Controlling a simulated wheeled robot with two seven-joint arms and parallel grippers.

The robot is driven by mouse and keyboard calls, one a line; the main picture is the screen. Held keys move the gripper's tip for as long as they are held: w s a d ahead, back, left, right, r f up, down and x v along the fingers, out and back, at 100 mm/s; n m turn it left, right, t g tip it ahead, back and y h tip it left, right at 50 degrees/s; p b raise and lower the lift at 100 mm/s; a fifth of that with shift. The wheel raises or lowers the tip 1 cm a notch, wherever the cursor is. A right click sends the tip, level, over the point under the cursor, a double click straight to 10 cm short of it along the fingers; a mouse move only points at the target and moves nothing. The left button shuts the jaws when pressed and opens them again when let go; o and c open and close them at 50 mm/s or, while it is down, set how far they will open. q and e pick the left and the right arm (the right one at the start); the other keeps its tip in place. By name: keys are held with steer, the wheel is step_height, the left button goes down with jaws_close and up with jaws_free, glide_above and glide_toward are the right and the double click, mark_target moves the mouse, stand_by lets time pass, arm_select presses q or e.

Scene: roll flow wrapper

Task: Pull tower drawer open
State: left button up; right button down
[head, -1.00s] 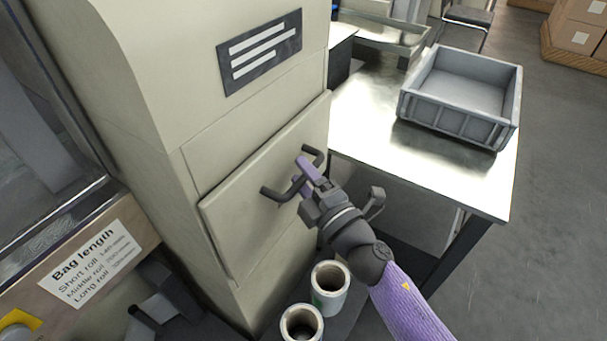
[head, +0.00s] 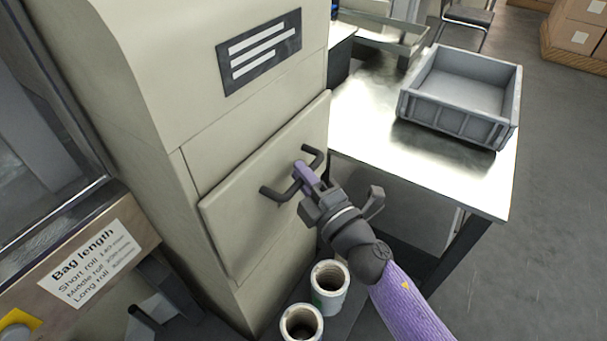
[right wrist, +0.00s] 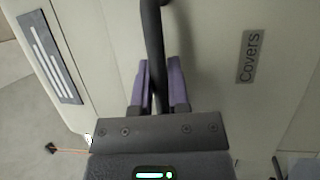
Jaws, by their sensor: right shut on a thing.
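The tower drawer (head: 245,225) is a beige front panel on the beige tower (head: 150,110), with a dark bar handle (head: 281,193) across it. The panel lies close against the tower; I cannot tell whether it stands slightly out. My right gripper (head: 302,172) is shut on the handle, with its purple fingers around the bar. In the right wrist view the dark handle (right wrist: 153,50) runs between the two purple fingers (right wrist: 158,88). A "Covers" label (right wrist: 249,56) shows on the panel there. My left gripper is not in view.
A metal table (head: 380,140) with a grey crate (head: 430,112) stands right of the tower. Two pale rolls (head: 329,299) (head: 290,323) stand below the drawer, near my right arm. A bag length sign (head: 92,263) is at lower left.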

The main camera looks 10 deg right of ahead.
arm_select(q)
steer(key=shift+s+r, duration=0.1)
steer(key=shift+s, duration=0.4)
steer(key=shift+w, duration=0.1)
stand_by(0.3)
